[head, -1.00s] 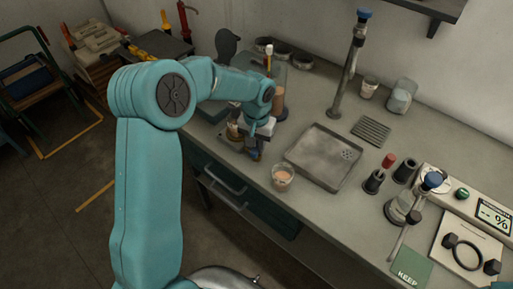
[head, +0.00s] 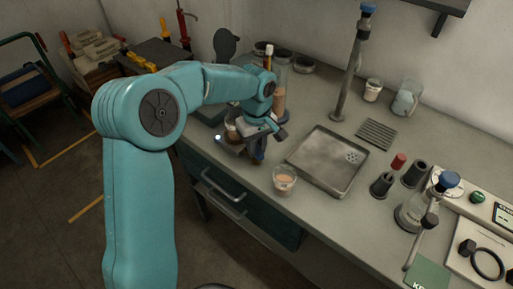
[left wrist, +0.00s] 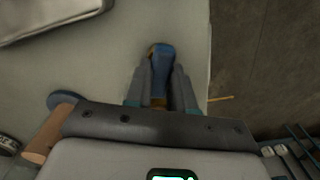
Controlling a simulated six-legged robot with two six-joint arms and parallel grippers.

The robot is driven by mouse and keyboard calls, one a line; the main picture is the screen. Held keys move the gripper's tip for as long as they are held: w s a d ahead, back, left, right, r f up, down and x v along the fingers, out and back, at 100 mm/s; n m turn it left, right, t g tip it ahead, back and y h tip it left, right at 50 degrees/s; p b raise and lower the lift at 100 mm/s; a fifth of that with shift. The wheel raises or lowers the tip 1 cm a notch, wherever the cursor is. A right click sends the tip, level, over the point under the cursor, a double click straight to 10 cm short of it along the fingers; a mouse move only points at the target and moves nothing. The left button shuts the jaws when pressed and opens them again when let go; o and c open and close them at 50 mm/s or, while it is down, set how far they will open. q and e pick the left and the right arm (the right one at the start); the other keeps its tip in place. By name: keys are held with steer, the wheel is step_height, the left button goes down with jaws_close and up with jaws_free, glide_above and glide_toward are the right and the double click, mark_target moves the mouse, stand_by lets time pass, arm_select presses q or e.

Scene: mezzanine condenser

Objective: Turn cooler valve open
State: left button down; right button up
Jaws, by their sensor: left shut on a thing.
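My left gripper (head: 257,152) is low over the front edge of the bench, left of the metal tray. In the left wrist view, its fingers (left wrist: 161,92) are shut on a blue handle (left wrist: 162,60) with brass-coloured parts at its top edge and low between the fingers. I take this to be the cooler valve's handle. In the head view my gripper and wrist mostly hide it, so how far it is turned cannot be told. My right gripper is not in view.
A metal tray (head: 318,180) and a cup of pinkish liquid (head: 284,180) are right of the gripper. Drawers (head: 235,190) lie below the bench edge.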

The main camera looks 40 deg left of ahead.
arm_select(q)
steer(key=shift+w+r+n, duration=0.1)
steer(key=shift+n, duration=0.5)
steer(key=shift+a, duration=0.1)
steer(key=c, duration=1)
jaws_free()
steer(key=shift+o, duration=0.2)
step_height(320, 180, up, 16)
steer(key=shift+r+p, duration=0.15)
steer(key=shift+p, duration=0.3)
steer(key=shift+s, duration=0.2)
